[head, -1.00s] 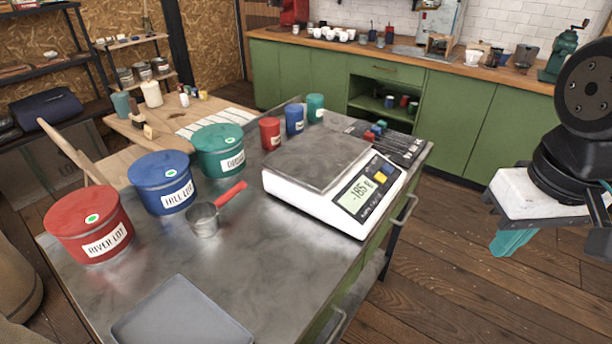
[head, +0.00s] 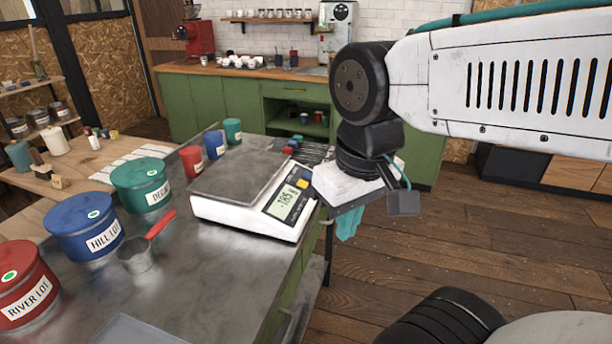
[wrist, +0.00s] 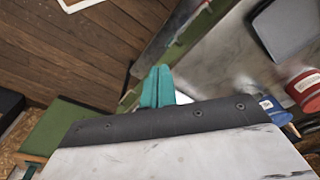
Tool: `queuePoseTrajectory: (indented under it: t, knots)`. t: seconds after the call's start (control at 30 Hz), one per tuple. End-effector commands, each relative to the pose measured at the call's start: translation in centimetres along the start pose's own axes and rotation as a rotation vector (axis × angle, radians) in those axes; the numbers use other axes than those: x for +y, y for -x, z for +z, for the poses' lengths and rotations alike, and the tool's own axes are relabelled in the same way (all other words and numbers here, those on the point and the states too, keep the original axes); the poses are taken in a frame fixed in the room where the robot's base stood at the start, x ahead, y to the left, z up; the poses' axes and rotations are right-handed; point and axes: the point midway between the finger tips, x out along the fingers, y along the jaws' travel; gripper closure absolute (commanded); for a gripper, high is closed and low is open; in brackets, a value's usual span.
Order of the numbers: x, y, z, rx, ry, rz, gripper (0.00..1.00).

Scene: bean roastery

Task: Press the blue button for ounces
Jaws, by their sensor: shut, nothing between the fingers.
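A white scale (head: 247,218) with a grey pan stands on the metal table. Its dark front panel has a lit display (head: 284,203), reading about 185, and a yellow button (head: 303,184). I cannot make out a blue button on the panel. My gripper (head: 348,224), with teal fingers, is off the table's right edge, to the right of the scale panel and apart from it in the picture. The fingers point down, shut and empty. In the wrist view the shut fingers (wrist: 157,86) show over the table's edge, and a small white patch beside them is mostly hidden.
Red (head: 26,287), blue (head: 84,228) and green (head: 141,187) lidded tins and a red-handled scoop (head: 138,257) stand left of the scale. Small coloured pieces (head: 292,145) lie beyond the scale. Floor on the right is open.

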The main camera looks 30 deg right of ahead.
Motion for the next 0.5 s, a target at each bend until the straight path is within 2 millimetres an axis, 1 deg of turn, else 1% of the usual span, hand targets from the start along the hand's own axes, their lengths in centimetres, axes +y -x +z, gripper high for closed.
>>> queuePoseTrajectory:
  t: [0.07, 0.17, 0.27, 0.3, 0.37, 0.4, 0.47, 0.5]
  knots:
    - [-0.4, -0.1, -0.7, -0.011, -0.039, -0.037, 1.00]
    - [-1.4, -0.5, -2.4, -0.034, -0.141, -0.131, 1.00]
    - [-2.4, -0.9, -5.5, -0.056, -0.297, -0.267, 1.00]
    - [-2.6, -1.1, -7.0, -0.062, -0.371, -0.327, 1.00]
    - [-2.7, -1.3, -9.4, -0.069, -0.485, -0.415, 1.00]
    - [-2.5, -1.5, -11.1, -0.069, -0.563, -0.472, 1.00]
    - [-1.9, -1.8, -13.7, -0.068, -0.684, -0.557, 1.00]
    - [-1.3, -2.0, -15.4, -0.065, -0.768, -0.611, 1.00]
